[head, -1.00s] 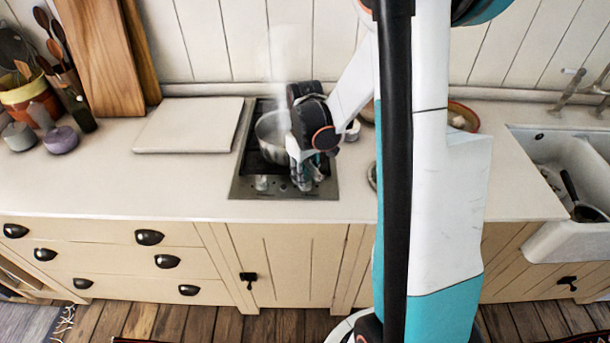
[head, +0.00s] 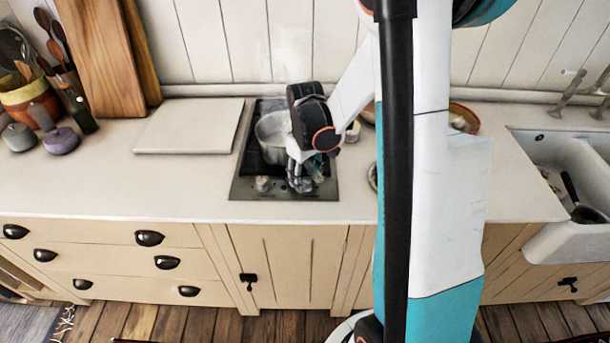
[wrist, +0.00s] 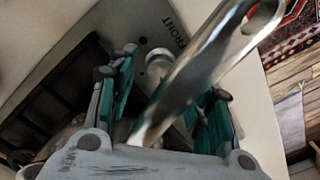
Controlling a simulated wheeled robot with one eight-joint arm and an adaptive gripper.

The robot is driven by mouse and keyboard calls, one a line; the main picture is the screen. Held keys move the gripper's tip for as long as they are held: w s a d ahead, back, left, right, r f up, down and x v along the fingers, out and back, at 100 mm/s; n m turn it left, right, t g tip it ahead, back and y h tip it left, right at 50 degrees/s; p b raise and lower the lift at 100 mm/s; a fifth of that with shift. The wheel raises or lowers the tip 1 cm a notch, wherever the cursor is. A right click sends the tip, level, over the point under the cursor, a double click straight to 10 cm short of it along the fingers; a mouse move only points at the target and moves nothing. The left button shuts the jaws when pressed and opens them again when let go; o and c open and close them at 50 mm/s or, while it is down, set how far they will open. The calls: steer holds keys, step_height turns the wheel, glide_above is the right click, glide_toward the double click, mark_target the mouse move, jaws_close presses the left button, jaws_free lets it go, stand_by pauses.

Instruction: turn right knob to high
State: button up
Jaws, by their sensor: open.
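The hob (head: 240,189) is set in the counter, with its control strip along the front. A metal pot (head: 268,141) stands on its grate. A left knob (head: 262,184) shows on the strip; the right side is mostly covered by my gripper (head: 303,180). In the wrist view, my gripper (wrist: 165,95) is open, its teal fingers spread. A pale round knob (wrist: 158,62) shows beyond the fingers beside the word FRONT; I cannot tell its setting. A shiny metal handle (wrist: 195,75) crosses between the fingers, nearer the camera. Contact is not clear.
A pale board (head: 190,125) lies left of the hob. A utensil pot (head: 32,100) and small jars stand farther left. A white sink (head: 575,165) is at the right. A dark grate (wrist: 45,115) lies at left in the wrist view.

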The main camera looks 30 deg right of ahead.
step_height(320, 180, up, 12)
stand_by(0.5)
steer(key=m+p, duration=0.1)
steer(key=m, duration=0.1)
steer(key=r+m, duration=0.1)
steer(key=m, duration=0.1)
steer(key=shift+r+p, duration=0.1)
steer(key=shift+p, duration=0.25)
steer(key=m, duration=0.3)
steer(key=shift+r+p, duration=0.2)
steer(key=shift+p, duration=0.2)
step_height(320, 180, down, 14)
steer(key=b, duration=0.4)
steer(key=shift+d+r, duration=0.1)
steer(key=c, duration=1.1)
